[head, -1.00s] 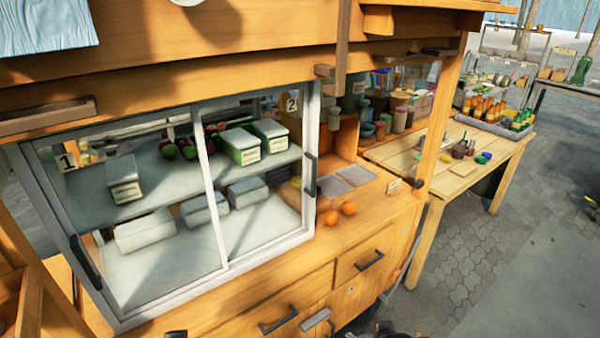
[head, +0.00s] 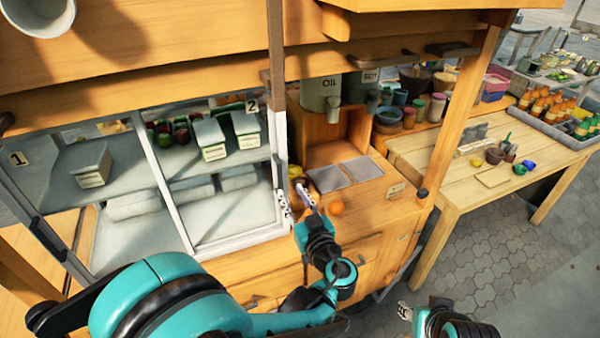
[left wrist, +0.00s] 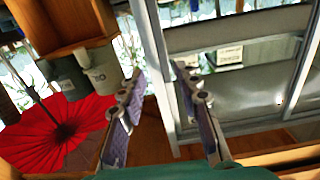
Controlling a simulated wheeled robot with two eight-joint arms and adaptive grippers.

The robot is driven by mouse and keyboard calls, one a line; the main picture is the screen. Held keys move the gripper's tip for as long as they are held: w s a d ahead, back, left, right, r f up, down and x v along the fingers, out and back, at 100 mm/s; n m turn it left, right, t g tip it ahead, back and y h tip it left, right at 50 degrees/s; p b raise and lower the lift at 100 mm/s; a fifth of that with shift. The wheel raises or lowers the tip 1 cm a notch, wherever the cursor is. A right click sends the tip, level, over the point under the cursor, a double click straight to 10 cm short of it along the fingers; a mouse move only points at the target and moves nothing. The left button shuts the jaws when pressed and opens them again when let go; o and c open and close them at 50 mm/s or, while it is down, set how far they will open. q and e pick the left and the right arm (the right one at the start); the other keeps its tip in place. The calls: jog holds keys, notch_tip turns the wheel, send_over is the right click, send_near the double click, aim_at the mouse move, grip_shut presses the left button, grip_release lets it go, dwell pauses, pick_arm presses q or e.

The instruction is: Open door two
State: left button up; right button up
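Door two (head: 280,140) is the right glass sliding panel of the white-framed case, under the label "2" (head: 252,106). It appears closed. Its dark handle on the right edge is hidden by my gripper in the head view. My right gripper (head: 404,311) is low at the right, away from the door.
Door one, labelled "1" (head: 18,159), is on the left. Boxes and fruit sit on shelves behind the glass. A wooden table (head: 440,170) stands further right.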

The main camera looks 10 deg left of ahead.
aim_at(281, 177)
pick_arm(q)
jog(key=b+x, duration=0.1)
jog(key=x, duration=0.6)
jog(key=shift+a, duration=0.3)
grip_shut()
